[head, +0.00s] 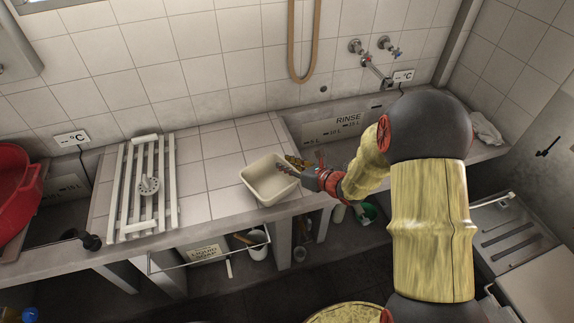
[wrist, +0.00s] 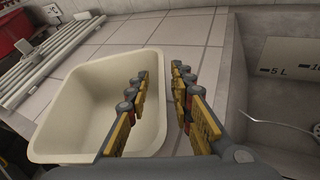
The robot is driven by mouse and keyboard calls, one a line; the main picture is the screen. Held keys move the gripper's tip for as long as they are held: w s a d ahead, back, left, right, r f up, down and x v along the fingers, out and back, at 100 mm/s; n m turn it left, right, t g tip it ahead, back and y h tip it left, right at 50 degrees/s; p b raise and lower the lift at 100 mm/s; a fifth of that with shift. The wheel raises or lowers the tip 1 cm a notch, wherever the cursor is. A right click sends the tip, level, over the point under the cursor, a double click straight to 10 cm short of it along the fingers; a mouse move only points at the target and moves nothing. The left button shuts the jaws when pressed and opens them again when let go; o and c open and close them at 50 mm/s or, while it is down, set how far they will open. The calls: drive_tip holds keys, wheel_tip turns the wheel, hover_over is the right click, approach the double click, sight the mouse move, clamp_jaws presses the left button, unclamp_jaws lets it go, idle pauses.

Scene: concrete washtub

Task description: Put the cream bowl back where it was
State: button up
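The cream bowl (head: 259,182) is a rectangular basin, standing on the tiled counter near its front edge. It also fills the left of the wrist view (wrist: 85,95). My gripper (head: 285,164) is at the bowl's right side. In the wrist view my gripper (wrist: 158,72) is open, with a clear gap between its fingers. One finger is over the bowl's inside and the other is just outside its right rim. I cannot tell whether either finger touches the bowl.
A white slatted rack (head: 147,190) lies on the counter at left, with a red tub (head: 14,195) beyond it. A sink marked RINSE (head: 340,130) is to the right. Bare tiles (head: 205,165) lie between rack and bowl. A tap (head: 372,66) is on the wall.

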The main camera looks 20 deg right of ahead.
drive_tip(key=shift+r, duration=0.2)
drive_tip(key=p+v, duration=0.4)
drive_tip(key=v, duration=0.8)
drive_tip(key=s+a+r+n+g+y, duration=0.1)
drive_tip(key=s+a+r+n+g, duration=0.3)
drive_tip(key=s+a+r+n, duration=0.45)
drive_tip(key=s+a+r+n+g+y, duration=0.1)
drive_tip(key=s+a+r+n+g, duration=0.5)
drive_tip(key=n, duration=0.5)
drive_tip(key=s+d+r+n+t+h, duration=0.3)
drive_tip(key=s+d+r+n+h, duration=0.3)
drive_tip(key=n, duration=0.7)
drive_tip(key=s+d+h, duration=0.2)
drive_tip(key=shift+s+r, duration=0.3)
drive_tip(key=shift+r, duration=0.1)
drive_tip(key=shift+n, duration=0.25)
